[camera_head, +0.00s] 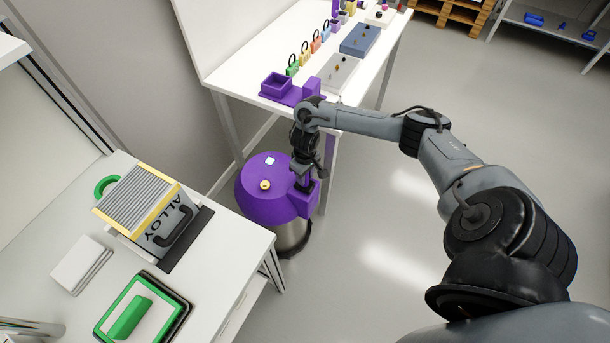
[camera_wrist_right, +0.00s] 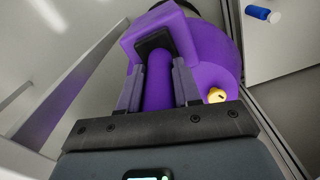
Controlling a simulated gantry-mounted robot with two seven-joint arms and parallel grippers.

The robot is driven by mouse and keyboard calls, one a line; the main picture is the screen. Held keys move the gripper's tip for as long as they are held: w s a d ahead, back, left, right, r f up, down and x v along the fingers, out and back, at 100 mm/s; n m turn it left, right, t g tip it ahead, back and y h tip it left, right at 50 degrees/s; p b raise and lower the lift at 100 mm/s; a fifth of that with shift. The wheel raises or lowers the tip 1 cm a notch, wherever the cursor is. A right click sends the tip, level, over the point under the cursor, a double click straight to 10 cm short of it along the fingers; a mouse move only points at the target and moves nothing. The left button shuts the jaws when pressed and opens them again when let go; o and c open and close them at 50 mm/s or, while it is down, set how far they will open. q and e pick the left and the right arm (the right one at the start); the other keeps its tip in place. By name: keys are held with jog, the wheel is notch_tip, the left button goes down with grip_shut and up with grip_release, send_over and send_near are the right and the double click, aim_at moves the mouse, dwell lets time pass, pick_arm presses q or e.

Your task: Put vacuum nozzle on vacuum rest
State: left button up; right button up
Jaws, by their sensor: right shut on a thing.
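The vacuum (camera_head: 262,205) stands on the floor beside the white table, with a purple top and a metallic body. A purple block with a dark square recess, seemingly the vacuum rest (camera_head: 304,205), juts from its side; it also shows in the right wrist view (camera_wrist_right: 133,45). My right gripper (camera_head: 305,172) is above this block, pointing down. In the right wrist view its fingers (camera_wrist_right: 158,92) are shut on a purple round shaft, seemingly the vacuum nozzle (camera_wrist_right: 158,78). The shaft's far end meets the dark recess; how deep it sits is hidden. My left gripper is out of view.
The white table (camera_head: 385,75) behind holds a purple stand (camera_head: 277,87), colored padlocks and grey blocks. A near-left worktop (camera_head: 215,255) carries an ALLOY case (camera_head: 150,210) and a green-framed tray (camera_head: 103,330). Floor (camera_head: 370,255) right of the vacuum is clear apart from my arm above.

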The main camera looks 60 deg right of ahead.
jog(key=o, duration=1.1)
jog(key=shift+f, duration=0.2)
jog(key=shift+c, duration=0.2)
jog(key=shift+r, duration=0.15)
notch_tip(320, 180, up, 11)
jog(key=p, duration=0.5)
jog(key=shift+f+p, duration=0.2)
jog(key=shift+p, duration=0.1)
jog(key=shift+r+p, duration=0.45)
jog(key=shift+r, duration=0.3)
